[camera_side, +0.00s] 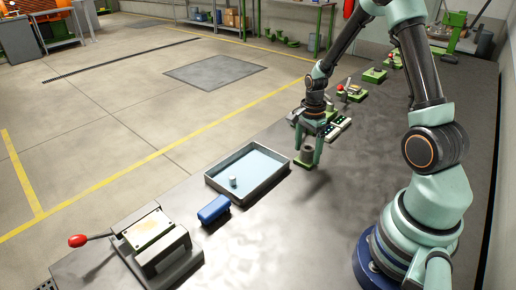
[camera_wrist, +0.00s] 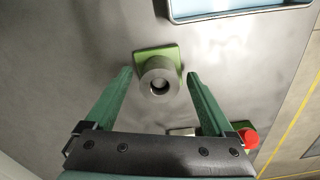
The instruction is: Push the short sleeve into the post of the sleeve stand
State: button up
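A green-based stand (camera_wrist: 142,58) shows between my fingers in the wrist view. On it is a grey round sleeve-like piece (camera_wrist: 159,88) with a dark hole in its top. I cannot tell whether this is the short sleeve on the post or part of the stand. In the side view the grey piece (camera_side: 308,150) shows between my fingers. My gripper (camera_wrist: 157,75) is open, with a finger on each side and visible gaps to the grey piece. In the side view my gripper (camera_side: 308,163) points down, low over the bench.
A grey tray (camera_side: 278,180) with a pale blue floor holds a small white cylinder (camera_side: 233,181). A blue block (camera_side: 213,210) and a fixture with a red-knobbed lever (camera_side: 158,240) stand nearer. Green-based devices (camera_side: 352,92) stand behind my gripper.

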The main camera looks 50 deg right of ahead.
jog(key=shift+r, duration=0.15)
notch_tip(320, 180, up, 12)
dwell(0.5)
jog(key=s+a+r+n+t, duration=0.2)
jog(key=a+r+n, duration=0.3)
jog(key=a+n, duration=0.4)
jog(key=s+a+r+n+t, duration=0.3)
jog(key=a+r+n, duration=0.2)
jog(key=a+n, duration=0.4)
jog(key=n, duration=0.3)
jog(key=shift+s+r+t, duration=0.25)
jog(key=shift+r+t, duration=0.05)
jog(key=shift+r, duration=0.05)
